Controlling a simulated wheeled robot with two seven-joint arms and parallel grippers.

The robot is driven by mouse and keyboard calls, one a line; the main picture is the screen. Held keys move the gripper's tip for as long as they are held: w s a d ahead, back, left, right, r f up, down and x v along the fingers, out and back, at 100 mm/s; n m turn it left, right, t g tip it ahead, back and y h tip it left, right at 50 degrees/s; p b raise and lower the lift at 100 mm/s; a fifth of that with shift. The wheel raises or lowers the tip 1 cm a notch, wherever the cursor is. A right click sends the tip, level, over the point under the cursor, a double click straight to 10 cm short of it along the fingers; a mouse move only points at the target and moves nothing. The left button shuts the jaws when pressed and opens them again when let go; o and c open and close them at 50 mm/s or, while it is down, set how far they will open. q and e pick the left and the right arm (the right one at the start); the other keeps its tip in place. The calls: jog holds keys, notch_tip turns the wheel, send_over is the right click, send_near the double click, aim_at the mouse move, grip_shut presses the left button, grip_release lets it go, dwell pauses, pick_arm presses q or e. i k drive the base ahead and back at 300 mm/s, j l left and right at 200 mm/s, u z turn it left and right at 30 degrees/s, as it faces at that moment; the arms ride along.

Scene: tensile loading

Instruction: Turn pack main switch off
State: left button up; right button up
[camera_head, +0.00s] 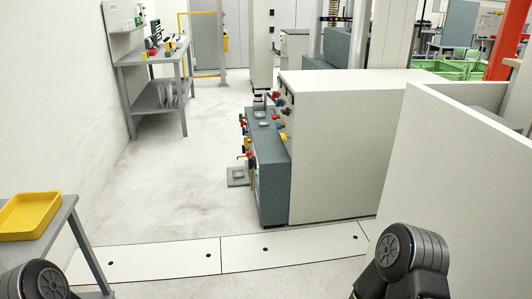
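A grey control console (268,170) stands on the floor near the middle of the head view, against a large white cabinet (340,150). Red, blue, green and yellow knobs or valves (244,140) stick out from the console's left side, and more controls (284,100) sit on the cabinet's left face. Which of these is the pack main switch I cannot tell at this size. Parts of my own arms show at the bottom left and bottom right. Neither of my grippers is in the picture.
A yellow tray (28,215) lies on a grey table at the left edge. A workbench (150,58) with small items stands at the back left. A white panel (455,190) fills the right. Open floor (165,185) lies left of the console.

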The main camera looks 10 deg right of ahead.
aim_at(251, 162)
jog(key=i+j+z, duration=0.5)
jog(key=i+j, duration=0.85)
jog(key=i+z, duration=0.1)
jog(key=i, duration=0.4)
jog(key=i+j+z, duration=0.15)
jog(key=i, duration=0.4)
jog(key=i+j+z, duration=0.1)
jog(key=i, duration=0.4)
jog(key=i+j+z, duration=0.1)
jog(key=i+j, duration=0.2)
jog(key=i, duration=0.2)
jog(key=i+j+z, duration=0.15)
jog(key=i, duration=0.35)
jog(key=j, duration=0.15)
